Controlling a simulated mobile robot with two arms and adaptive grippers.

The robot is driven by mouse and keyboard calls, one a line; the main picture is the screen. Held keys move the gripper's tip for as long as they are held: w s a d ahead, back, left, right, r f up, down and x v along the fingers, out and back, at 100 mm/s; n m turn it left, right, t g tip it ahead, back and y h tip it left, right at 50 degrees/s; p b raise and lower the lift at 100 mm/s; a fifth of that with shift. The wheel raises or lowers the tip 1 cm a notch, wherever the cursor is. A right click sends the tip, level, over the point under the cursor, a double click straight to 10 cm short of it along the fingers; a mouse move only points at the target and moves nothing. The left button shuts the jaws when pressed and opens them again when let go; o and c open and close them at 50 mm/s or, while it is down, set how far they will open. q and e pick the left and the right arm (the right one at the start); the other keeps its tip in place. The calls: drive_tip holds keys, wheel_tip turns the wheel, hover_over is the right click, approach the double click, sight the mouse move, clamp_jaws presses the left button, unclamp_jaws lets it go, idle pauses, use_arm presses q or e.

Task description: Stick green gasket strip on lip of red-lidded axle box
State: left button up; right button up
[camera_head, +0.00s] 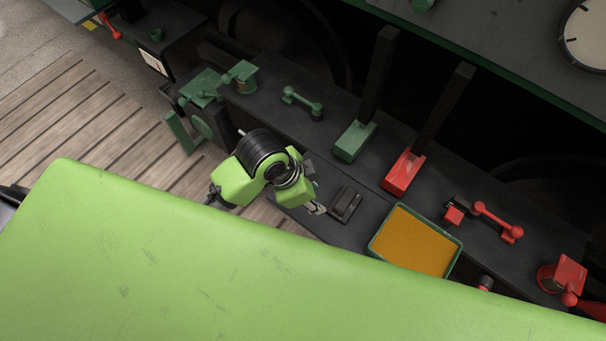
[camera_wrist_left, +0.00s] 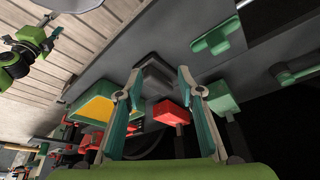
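My left gripper (camera_head: 318,208) reaches down beside a dark grey block (camera_head: 344,204) on the dark ledge. In the left wrist view its teal fingers (camera_wrist_left: 160,84) are apart with nothing gripped, and the block (camera_wrist_left: 155,72) shows beyond the fingertips. A red box (camera_head: 562,274) at the far right may be the red-lidded axle box; its lip is not clear. I cannot identify the green gasket strip surely; a flat green T-shaped piece (camera_wrist_left: 217,38) lies on the ledge. Another green arm, probably my right with its gripper (camera_wrist_left: 54,35), shows in the left wrist view; its grip is unclear.
A green-rimmed tray with an orange inside (camera_head: 372,247) sits right of the block. Green (camera_head: 355,142) and red (camera_head: 404,173) lever bases with dark uprights stand behind. A red handle (camera_head: 497,222) lies further right. Wooden decking (camera_head: 85,125) is clear at left.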

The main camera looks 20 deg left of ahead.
use_arm(q)
drive_tip(key=w+a+r+m+g+y, duration=0.3)
drive_tip(key=w+a+r+m, duration=0.25)
drive_tip(key=w+m, duration=0.4)
drive_tip(key=shift+m, duration=0.65)
drive_tip(key=f, duration=0.3)
drive_tip(key=s+f, duration=0.1)
drive_tip(key=f, duration=0.3)
drive_tip(key=shift+s+f, duration=0.15)
drive_tip(key=shift+s, duration=0.05)
drive_tip(key=shift+w+d+f+p, duration=0.1)
drive_tip(key=shift+f+p, duration=0.2)
drive_tip(key=shift+f, duration=1.15)
drive_tip(key=shift+w+f+p, duration=0.1)
drive_tip(key=shift+f+p, duration=0.2)
drive_tip(key=shift+f, duration=1.1)
clamp_jaws()
